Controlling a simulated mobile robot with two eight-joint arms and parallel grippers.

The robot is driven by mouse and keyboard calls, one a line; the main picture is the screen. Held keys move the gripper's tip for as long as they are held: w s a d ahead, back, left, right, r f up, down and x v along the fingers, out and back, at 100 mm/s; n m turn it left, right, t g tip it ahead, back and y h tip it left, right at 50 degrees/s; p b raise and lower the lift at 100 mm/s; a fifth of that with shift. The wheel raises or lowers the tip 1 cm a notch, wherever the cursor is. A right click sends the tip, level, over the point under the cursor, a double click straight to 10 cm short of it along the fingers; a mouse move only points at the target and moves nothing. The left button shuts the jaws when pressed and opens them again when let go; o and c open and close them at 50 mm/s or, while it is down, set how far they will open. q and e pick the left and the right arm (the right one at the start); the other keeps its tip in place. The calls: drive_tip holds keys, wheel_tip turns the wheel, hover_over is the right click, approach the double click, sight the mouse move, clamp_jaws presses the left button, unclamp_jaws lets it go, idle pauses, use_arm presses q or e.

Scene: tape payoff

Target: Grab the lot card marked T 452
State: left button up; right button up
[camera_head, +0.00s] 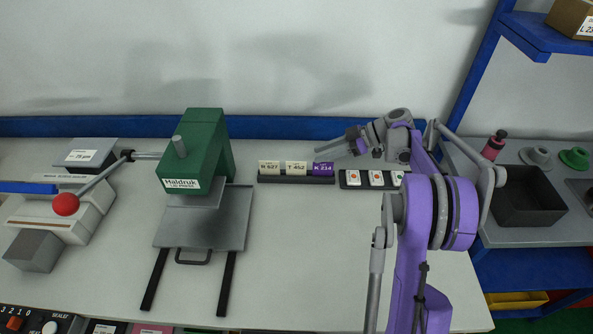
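The lot card marked T 452 (296,167) is cream coloured and stands upright in a dark holder (296,180) on the bench. It is the middle one of three cards. A cream card that seems to read R 627 (269,167) is on its left, and a purple card K 234 (323,169) is on its right. My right gripper (322,152) is above and to the right of the holder, near the purple card, pointing left. It appears apart from the T 452 card. Its fingers are small and overlap in this view, so their opening is unclear. My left gripper is out of view.
A green Haldruk press (197,150) stands left of the cards. A dark strip with several white tiles (376,178) lies to their right, beneath my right arm. The bench in front of the cards (300,250) is clear.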

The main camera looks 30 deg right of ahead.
sight(296, 163)
drive_tip(key=x, duration=0.9)
drive_tip(key=shift+s+a, duration=0.1)
drive_tip(key=shift+a, duration=0.15)
clamp_jaws()
